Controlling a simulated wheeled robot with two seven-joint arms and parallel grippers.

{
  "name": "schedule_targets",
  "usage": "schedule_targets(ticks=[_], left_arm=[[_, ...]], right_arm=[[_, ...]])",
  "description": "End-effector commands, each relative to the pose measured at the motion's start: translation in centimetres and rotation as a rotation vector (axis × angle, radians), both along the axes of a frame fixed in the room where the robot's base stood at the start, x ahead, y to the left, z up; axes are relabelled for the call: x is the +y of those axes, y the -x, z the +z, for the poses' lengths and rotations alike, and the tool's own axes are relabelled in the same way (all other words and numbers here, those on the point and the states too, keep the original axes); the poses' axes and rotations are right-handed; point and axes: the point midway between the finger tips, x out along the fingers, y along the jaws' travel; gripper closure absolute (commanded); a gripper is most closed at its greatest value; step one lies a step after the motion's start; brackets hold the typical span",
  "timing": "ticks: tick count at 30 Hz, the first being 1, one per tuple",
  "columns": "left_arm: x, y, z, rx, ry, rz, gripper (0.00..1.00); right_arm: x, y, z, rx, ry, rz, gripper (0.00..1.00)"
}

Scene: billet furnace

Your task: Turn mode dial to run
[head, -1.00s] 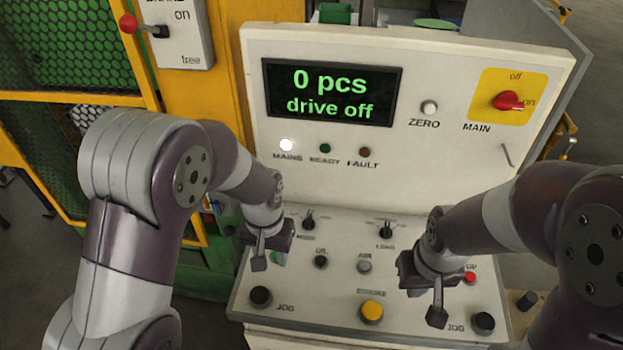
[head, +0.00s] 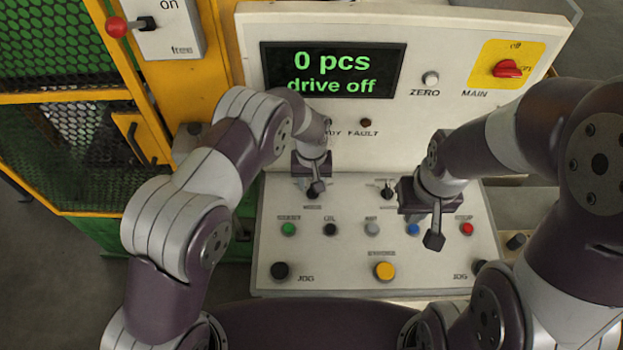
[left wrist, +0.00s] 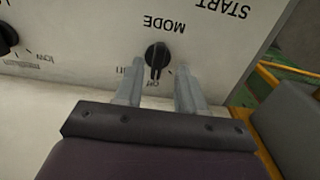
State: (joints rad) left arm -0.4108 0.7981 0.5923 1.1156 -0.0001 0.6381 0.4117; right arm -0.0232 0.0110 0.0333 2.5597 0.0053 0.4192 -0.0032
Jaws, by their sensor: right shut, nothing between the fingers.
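The mode dial (left wrist: 157,56) is a black knob on the white panel, under the upside-down word MODE in the left wrist view. Its pale mark points toward the small "OFF" lettering. My left gripper (left wrist: 160,70) is open, with one finger on each side of the dial's near edge; I cannot tell whether they touch it. In the head view my left gripper (head: 315,189) is over the dial's place and mostly hides it. My right gripper (head: 433,240) is shut and empty above the right part of the desk panel. The display (head: 332,71) reads "0 pcs, drive off".
A second black selector (head: 387,190) sits right of the mode dial. Several push buttons, including a green one (head: 288,229) and a yellow one (head: 384,271), lie nearer. The red main switch (head: 507,68) is at upper right.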

Motion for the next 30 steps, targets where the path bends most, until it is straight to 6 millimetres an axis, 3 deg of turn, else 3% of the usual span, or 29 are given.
schedule_targets(ticks=[6, 13, 14, 17, 30], left_arm=[[0.0, 0.0, -1.6, -0.001, 0.001, -0.001, 0.61], [0.0, -0.1, -1.7, -0.002, 0.001, -0.001, 0.61], [0.0, -0.1, -1.7, -0.002, 0.001, -0.001, 0.67], [0.0, -0.1, -1.7, -0.002, 0.001, -0.001, 1.0], [0.0, 0.0, -1.8, -0.001, 0.001, -0.055, 1.0]], right_arm=[[0.0, 0.0, 0.6, 0.0, 0.0, 0.0, 1.0], [0.0, 0.0, 0.6, 0.0, 0.0, 0.0, 1.0], [0.0, 0.0, 0.6, 0.0, 0.0, 0.0, 1.0], [0.0, 0.0, 0.6, 0.0, 0.0, 0.0, 1.0], [0.0, 0.0, -0.1, 0.0, 0.0, 0.0, 1.0]])
